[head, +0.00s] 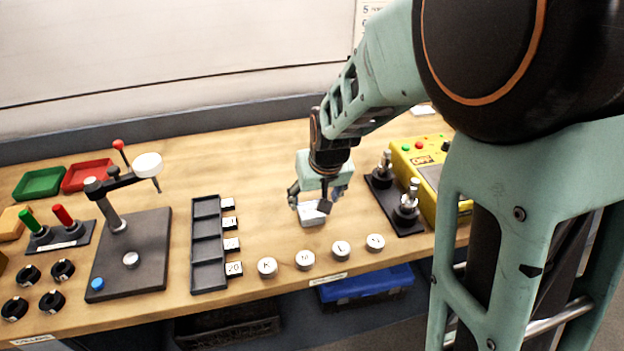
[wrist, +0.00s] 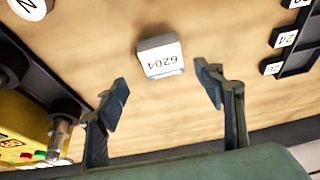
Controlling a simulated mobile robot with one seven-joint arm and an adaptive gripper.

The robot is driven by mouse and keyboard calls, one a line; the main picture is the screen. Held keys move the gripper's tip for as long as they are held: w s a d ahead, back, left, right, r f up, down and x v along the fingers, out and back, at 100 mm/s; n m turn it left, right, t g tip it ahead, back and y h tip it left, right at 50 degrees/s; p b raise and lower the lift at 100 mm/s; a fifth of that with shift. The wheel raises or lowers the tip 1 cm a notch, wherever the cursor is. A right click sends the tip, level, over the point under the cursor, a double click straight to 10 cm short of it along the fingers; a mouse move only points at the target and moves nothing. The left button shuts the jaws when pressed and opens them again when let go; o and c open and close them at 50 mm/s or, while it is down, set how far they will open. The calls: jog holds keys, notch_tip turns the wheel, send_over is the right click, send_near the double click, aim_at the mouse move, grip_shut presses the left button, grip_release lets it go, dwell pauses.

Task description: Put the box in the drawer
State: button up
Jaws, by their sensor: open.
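The box is a small white and grey block with the number 6204 on its label; it lies on the wooden bench in the head view (head: 312,216) and shows in the wrist view (wrist: 160,57). My gripper (head: 317,201) is open just above it, and in the wrist view the fingertips (wrist: 164,82) are spread to either side, with the box slightly beyond them. No finger visibly grips it. An open drawer is not clearly seen; a blue container (head: 366,286) shows below the bench's front edge, and I cannot tell if it is the drawer.
Round lettered knobs (head: 304,259) line the bench front. A black divided tray (head: 207,262) stands to the left, a black stand with metal posts (head: 385,204) and a yellow device (head: 410,160) to the right. A lever press (head: 128,255) is farther left. A dark crate (head: 225,327) sits below the bench.

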aim_at(311, 208)
jog(key=shift+a+x, duration=0.2)
jog(key=shift+x, duration=2.15)
jog(key=shift+s, duration=0.15)
jog(key=c, duration=1.4)
jog(key=shift+c, duration=0.2)
jog(key=shift+r, duration=0.1)
